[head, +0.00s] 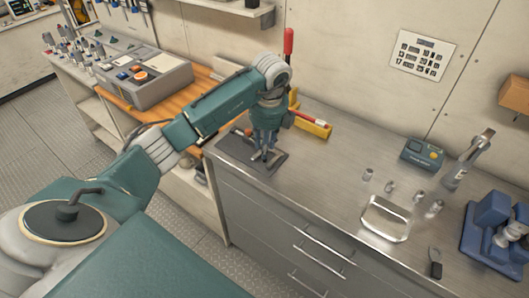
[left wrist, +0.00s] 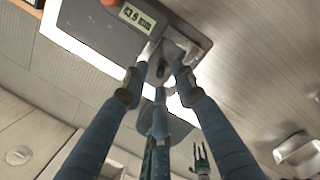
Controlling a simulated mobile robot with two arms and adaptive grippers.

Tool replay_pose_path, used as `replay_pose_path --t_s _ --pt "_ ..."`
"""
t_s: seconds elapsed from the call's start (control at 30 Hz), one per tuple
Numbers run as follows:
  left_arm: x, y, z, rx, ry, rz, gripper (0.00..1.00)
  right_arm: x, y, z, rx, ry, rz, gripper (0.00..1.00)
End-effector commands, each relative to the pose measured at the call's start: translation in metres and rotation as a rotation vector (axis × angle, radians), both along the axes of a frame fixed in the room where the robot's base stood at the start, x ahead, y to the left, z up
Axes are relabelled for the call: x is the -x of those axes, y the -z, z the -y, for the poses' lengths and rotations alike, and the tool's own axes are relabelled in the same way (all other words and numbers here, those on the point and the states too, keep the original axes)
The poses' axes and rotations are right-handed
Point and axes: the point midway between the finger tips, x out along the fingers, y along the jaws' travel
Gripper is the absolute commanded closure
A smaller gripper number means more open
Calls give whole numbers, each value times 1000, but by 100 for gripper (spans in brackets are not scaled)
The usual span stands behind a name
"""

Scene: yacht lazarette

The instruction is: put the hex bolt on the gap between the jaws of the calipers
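The calipers (left wrist: 138,18) lie on a dark grey mat (head: 235,152) at the left end of the steel counter. Their display and an orange part show in the left wrist view, with silver jaws (left wrist: 192,48) to the right. My left gripper (head: 265,156) points down over the mat, and its fingertips (left wrist: 164,62) are close to the jaws. A small dark piece, perhaps the hex bolt (left wrist: 160,71), shows between the fingertips. I cannot tell whether they grip it. My right gripper (left wrist: 202,156) shows small in the left wrist view, fingers apart, apparently empty.
A silver-framed tray (head: 386,237), several small metal pieces, a teal meter (head: 424,154) and a blue vise (head: 497,235) stand on the right of the counter. A yellow item (head: 313,125) lies behind my left gripper. The counter's middle is mostly clear.

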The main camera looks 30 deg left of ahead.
Motion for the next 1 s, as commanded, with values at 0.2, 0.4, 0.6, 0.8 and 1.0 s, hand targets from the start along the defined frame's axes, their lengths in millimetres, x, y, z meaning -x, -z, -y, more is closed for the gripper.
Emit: replay_pose_path --t_s 0.2,0.4,0.6,0.8,1.0 --pt "2 -49 6 0 2 8 73 0 18 0 0 0 0 60" --pt "5 -81 9 -1 1 4 73 0 16 0 0 0 0 60" --pt "7 -88 10 0 0 0 73 0 15 0 0 0 0 60" --pt "7 -88 11 1 0 0 73 0 15 0 0 0 0 60" --pt "7 -88 11 1 0 0 73 0 15 0 0 0 0 60"
